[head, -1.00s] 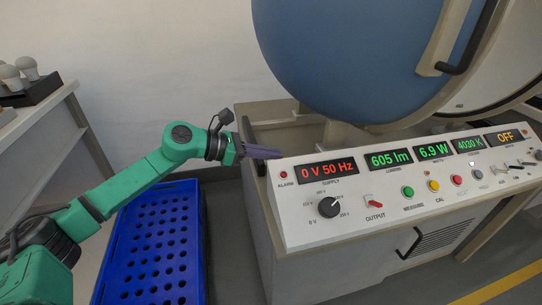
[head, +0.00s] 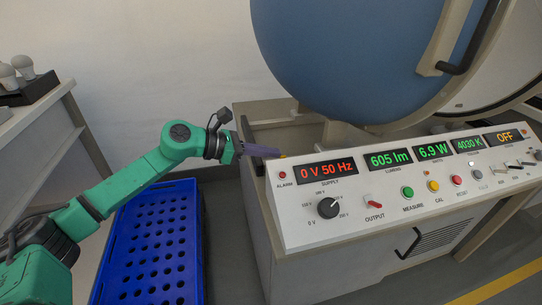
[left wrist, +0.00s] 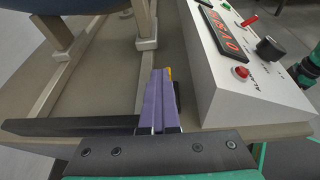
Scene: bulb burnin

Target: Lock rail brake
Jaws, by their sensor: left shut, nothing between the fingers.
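My left gripper (head: 277,152) is shut and empty, its purple fingers pointing right over the bench deck behind the left end of the control console. In the left wrist view the shut fingers (left wrist: 160,80) lie beside a metal rail (left wrist: 147,57). A small yellow piece (left wrist: 169,72) shows just past their tips, partly hidden by them. It also shows as a yellow speck (head: 283,156) at the fingertips in the head view. It may be the rail brake; its position and whether the fingers touch it cannot be told. My right gripper is not in view.
The console (head: 330,235) stands right of the fingers, with displays, a knob (head: 328,208) and switches. The big blue sphere (head: 350,50) hangs above the deck. A blue perforated crate (head: 155,245) is on the floor at left. A side table holds bulbs (head: 23,65).

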